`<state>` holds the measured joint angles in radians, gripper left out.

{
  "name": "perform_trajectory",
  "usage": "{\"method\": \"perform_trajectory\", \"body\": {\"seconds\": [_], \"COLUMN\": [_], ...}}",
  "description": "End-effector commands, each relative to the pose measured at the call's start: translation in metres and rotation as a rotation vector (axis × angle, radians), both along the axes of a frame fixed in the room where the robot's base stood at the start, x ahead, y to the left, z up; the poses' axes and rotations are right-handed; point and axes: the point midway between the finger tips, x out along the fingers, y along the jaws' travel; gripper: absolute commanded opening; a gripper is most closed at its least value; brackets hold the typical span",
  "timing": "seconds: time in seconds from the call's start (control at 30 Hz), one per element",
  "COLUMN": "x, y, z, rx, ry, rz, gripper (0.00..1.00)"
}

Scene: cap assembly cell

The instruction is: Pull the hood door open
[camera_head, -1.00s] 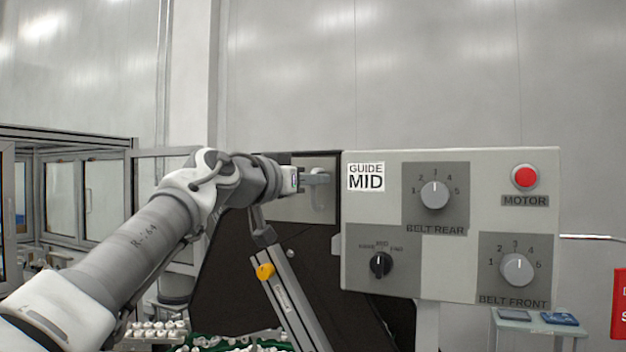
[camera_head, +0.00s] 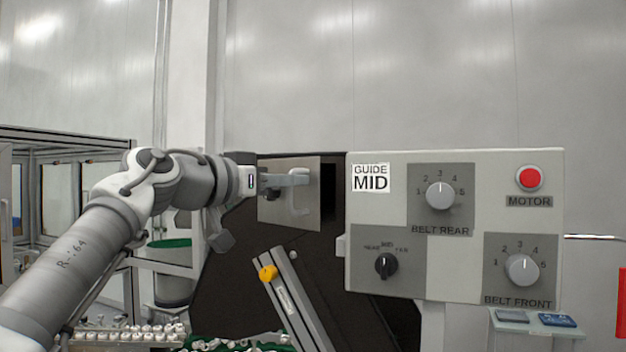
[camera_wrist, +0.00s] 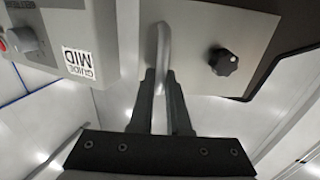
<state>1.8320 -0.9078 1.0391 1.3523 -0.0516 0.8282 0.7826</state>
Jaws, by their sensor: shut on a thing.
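The hood door is a grey metal panel (camera_head: 312,215) on the dark hood, left of the control panel. It stands partly open, with a dark gap along its right edge. Its light handle (camera_head: 299,196) is a vertical bar. My gripper (camera_head: 306,179) reaches in from the left and is shut on the handle. In the wrist view the handle (camera_wrist: 163,48) runs between the two dark fingers of my gripper (camera_wrist: 160,80). A black knob (camera_wrist: 223,62) sits on the door (camera_wrist: 195,30) beside the handle.
The control panel (camera_head: 400,285) with knobs and a red motor button (camera_head: 529,178) stands close on the right. A slanted rail with a yellow knob (camera_head: 268,273) is below. Trays of small white parts (camera_head: 125,335) lie at lower left.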

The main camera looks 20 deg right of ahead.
Motion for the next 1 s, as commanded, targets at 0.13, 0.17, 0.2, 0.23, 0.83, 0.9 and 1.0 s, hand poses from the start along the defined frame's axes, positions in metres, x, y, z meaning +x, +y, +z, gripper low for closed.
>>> {"method": "perform_trajectory", "body": {"seconds": [0.13, 0.17, 0.2, 0.23, 0.83, 0.9, 1.0], "x": [0.000, 0.000, 0.000, 0.000, 0.001, 0.001, 0.001], "y": [0.026, 0.029, 0.034, 0.037, 0.060, 0.060, 0.060], "z": [0.004, 0.004, 0.004, 0.004, 0.004, 0.004, 0.004], "rx": [-0.008, -0.008, -0.008, -0.009, -0.009, -0.009, -0.009], "ry": [-0.004, -0.004, -0.003, -0.004, -0.004, -0.004, -0.004], "rz": [0.033, 0.033, 0.033, 0.034, 0.034, 0.034, 0.034], "gripper": [0.00, 0.00, 0.00, 0.00, 0.00, 0.00, 0.00]}}
